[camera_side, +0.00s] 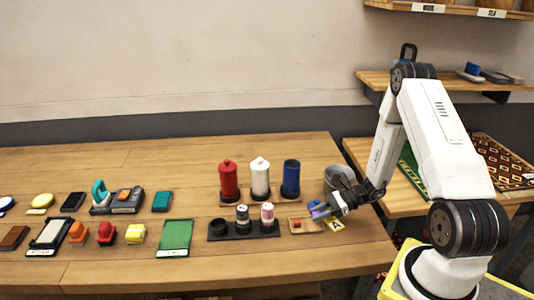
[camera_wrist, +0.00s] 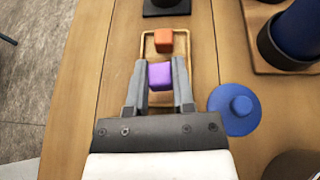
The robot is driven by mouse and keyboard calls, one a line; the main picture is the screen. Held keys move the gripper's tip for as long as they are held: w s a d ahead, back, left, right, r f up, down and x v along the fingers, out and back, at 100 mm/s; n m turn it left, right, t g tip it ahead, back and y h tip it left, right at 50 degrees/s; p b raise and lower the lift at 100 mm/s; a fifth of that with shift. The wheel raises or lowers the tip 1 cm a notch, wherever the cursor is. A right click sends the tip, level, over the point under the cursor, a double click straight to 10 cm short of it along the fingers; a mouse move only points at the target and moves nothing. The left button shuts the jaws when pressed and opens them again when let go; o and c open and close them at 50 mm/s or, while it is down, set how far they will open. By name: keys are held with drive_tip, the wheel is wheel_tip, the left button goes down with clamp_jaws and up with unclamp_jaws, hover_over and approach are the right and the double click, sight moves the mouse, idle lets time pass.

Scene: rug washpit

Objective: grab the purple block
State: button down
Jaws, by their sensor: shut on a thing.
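The purple block (camera_wrist: 160,77) sits between the two fingers of my gripper (camera_wrist: 160,75) in the wrist view, and the gripper is shut on it. In the side view my gripper (camera_side: 322,210) is low over the right part of the table, with the purple block (camera_side: 317,207) showing at its fingertips. Under and ahead of it is a small wooden tray (camera_wrist: 143,45). I cannot tell whether the block still touches the tray.
An orange block (camera_wrist: 164,41) lies in the tray just ahead of the fingers. A blue round lid (camera_wrist: 235,110) lies close on the right. A blue canister (camera_side: 291,177) and a grey bucket (camera_side: 338,178) stand nearby. A black rack (camera_side: 243,232) is left of the tray.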

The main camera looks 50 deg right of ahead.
sight(318, 213)
drive_tip(key=shift+r, duration=3.9)
